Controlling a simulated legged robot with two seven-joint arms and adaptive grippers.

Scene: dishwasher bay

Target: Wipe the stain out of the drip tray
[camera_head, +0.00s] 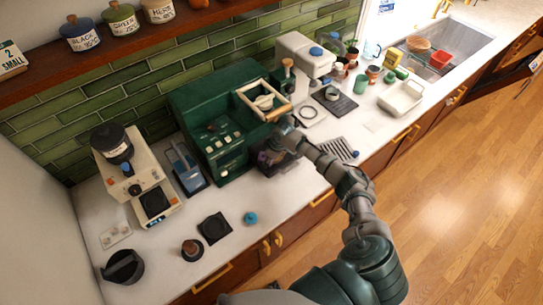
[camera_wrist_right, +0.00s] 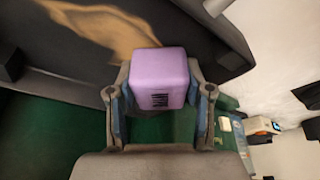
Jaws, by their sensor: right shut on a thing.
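A purple block (camera_wrist_right: 158,78), which looks like a sponge with dark printing on it, sits between the fingers of my right gripper (camera_wrist_right: 160,105). The gripper is shut on it. In the wrist view a tan-brown stain (camera_wrist_right: 105,30) spreads over the dark floor of the drip tray (camera_wrist_right: 50,60), just beyond the block. I cannot tell whether the block touches the tray. In the head view my right gripper (camera_head: 275,150) is at the front of the green coffee machine (camera_head: 212,95), low at its right side. It hides most of the tray there. My left gripper is not in view.
A white grinder (camera_head: 135,170) and a blue-grey device (camera_head: 186,165) stand left of the machine. A black square mat (camera_head: 214,228) and a small blue item (camera_head: 250,218) lie in front. Cups, a white tub (camera_head: 400,98) and a sink (camera_head: 450,50) are to the right.

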